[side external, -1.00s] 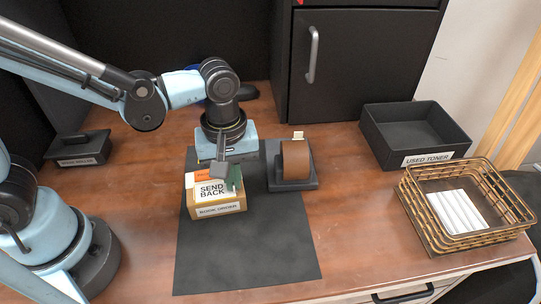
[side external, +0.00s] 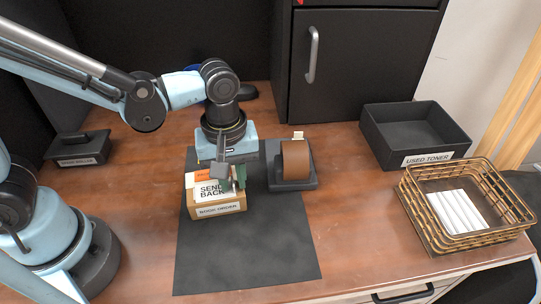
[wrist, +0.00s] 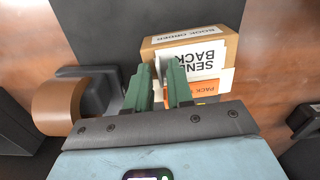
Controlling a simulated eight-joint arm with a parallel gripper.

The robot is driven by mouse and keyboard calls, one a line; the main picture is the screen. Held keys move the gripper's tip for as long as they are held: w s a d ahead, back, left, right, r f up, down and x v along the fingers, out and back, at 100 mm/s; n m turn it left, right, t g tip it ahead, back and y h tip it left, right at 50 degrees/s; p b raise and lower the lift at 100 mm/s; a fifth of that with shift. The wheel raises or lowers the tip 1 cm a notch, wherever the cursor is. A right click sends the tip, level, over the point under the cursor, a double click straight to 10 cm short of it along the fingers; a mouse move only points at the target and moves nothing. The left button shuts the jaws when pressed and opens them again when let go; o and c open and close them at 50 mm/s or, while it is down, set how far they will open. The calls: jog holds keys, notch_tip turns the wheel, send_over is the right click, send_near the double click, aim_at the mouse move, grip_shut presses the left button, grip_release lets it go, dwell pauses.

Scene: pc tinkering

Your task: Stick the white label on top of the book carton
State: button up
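The book carton (side external: 217,209), a tan box with a "BOOK ORDER" strip on its front, stands on the dark mat. The white label (side external: 207,190), printed "SEND BACK", lies over the carton's top; it also shows in the wrist view (wrist: 205,62). An orange slip (side external: 203,175) shows behind it. My gripper (side external: 234,186) is at the carton's right end. Whether a finger touches the label cannot be told.
A dispenser with a brown roll (side external: 296,160) stands close to the right of my gripper. The mat's front (side external: 245,258) is clear.

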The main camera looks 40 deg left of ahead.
aim_at(232, 180)
jog(key=shift+o, duration=0.6)
jog(key=shift+r, duration=0.15)
notch_tip(232, 180, up, 12)
dwell(0.4)
jog(key=a+f+m+t, duration=0.4)
jog(key=a+m+t, duration=0.3)
jog(key=a+m, duration=0.3)
jog(key=w+a, duration=0.1)
jog(key=a, duration=0.2)
jog(key=shift+a, duration=0.25)
